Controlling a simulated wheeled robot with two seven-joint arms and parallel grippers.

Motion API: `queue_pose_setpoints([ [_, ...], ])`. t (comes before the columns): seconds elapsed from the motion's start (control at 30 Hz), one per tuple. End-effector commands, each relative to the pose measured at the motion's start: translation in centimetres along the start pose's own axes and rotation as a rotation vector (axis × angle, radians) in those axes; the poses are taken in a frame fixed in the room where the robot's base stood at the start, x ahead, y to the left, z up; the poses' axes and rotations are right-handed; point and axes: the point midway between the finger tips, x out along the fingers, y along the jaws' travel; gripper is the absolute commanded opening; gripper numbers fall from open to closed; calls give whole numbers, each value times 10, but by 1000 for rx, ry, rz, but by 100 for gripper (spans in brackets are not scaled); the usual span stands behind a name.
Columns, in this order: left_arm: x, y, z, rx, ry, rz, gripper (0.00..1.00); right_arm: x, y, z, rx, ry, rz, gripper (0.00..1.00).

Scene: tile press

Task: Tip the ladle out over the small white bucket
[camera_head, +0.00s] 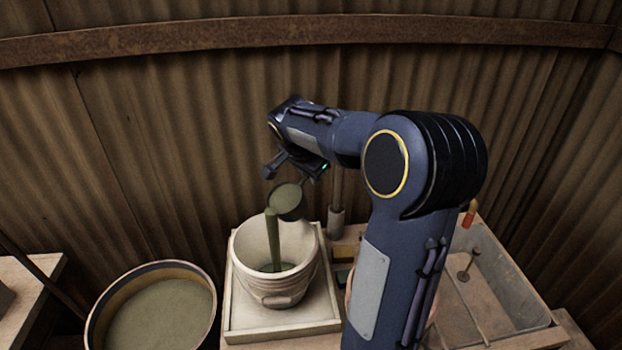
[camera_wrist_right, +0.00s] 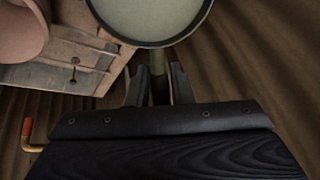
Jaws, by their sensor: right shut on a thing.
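The ladle (camera_head: 286,201) is tilted over the small white bucket (camera_head: 281,291), and a greenish-grey stream falls from it into the bucket. My right gripper (camera_head: 290,170) is above the bucket, shut on the ladle's handle. In the right wrist view the handle (camera_wrist_right: 158,75) stands between the two fingers of my right gripper (camera_wrist_right: 159,88), with the round bowl beyond at the top edge. The bucket stands upright in a pale square tray. Some greenish liquid shows low inside it. My left gripper is not in view.
A large round tub (camera_head: 153,310) of greenish-grey slurry stands at the lower left. The pale tray (camera_head: 236,325) holds the bucket. A metal basin (camera_head: 500,300) is at the right. A corrugated wall (camera_head: 150,150) closes off the back.

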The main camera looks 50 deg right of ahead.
Motion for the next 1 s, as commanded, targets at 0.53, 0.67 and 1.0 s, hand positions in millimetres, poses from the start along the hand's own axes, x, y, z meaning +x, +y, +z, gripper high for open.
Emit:
queue_pose_setpoints([
  [0.53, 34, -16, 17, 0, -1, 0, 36, -41, -10, 8, -75, 353, -1, 0],
  [0.67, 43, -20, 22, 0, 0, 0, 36, -50, -12, 10, -91, 433, 2, 0],
  [1.0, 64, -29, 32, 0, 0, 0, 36, -71, -16, 20, -126, 607, 6, 0],
])
